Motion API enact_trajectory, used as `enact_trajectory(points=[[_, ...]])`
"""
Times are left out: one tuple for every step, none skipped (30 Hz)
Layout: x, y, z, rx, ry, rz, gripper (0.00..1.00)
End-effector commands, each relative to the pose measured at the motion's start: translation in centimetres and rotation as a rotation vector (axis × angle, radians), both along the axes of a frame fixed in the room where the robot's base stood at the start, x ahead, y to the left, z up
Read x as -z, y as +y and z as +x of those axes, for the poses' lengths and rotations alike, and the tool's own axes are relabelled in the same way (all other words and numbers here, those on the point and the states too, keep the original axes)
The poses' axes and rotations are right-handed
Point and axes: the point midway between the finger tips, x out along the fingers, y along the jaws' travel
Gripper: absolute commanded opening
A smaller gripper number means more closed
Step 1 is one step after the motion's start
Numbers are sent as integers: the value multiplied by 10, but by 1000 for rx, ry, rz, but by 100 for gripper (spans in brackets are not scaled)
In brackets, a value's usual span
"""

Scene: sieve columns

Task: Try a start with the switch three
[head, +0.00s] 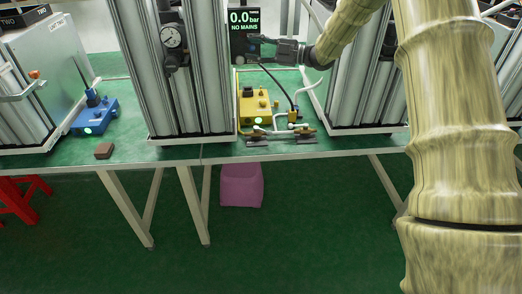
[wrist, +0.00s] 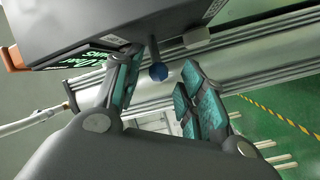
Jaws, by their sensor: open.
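A dark box with a green-lettered display (head: 243,21) reading "0.0 bar NO MAINS" stands at the back between the columns. Its body (wrist: 120,22) fills the top of the wrist view. A short dark lever with a blue ball tip (wrist: 158,72) sticks out from it. My gripper (head: 256,46) is beside the display box in the head view. In the wrist view my gripper (wrist: 161,62) is open, with the ball tip between its fingers; I cannot tell whether they touch it. No label reading three is legible.
A yellow unit (head: 255,108) with a lit green button and hoses stands below the gripper. A blue unit (head: 95,118) stands at left. Metal columns (head: 180,90) with a gauge (head: 172,36) flank the space. A small brown block (head: 104,151) lies on the green bench.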

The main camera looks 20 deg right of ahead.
Motion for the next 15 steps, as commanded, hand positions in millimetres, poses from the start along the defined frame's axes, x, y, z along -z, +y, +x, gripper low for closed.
enact_trajectory(points=[[-2,3,-2,32,1,2,40],[-2,4,-2,53,2,1,40],[-1,5,-2,79,1,2,40],[-1,7,-3,99,2,1,40],[-1,8,-3,117,2,1,40],[-1,9,-3,143,1,1,40],[-1,11,-3,159,0,1,40],[-1,12,-3,176,1,1,40],[0,13,-4,200,3,0,40],[0,14,-3,215,1,1,40],[0,15,-3,230,1,0,40],[0,16,-4,252,1,-1,40],[-1,17,-4,268,1,0,40],[0,18,-4,282,1,-1,40],[0,19,-4,302,2,0,40]])
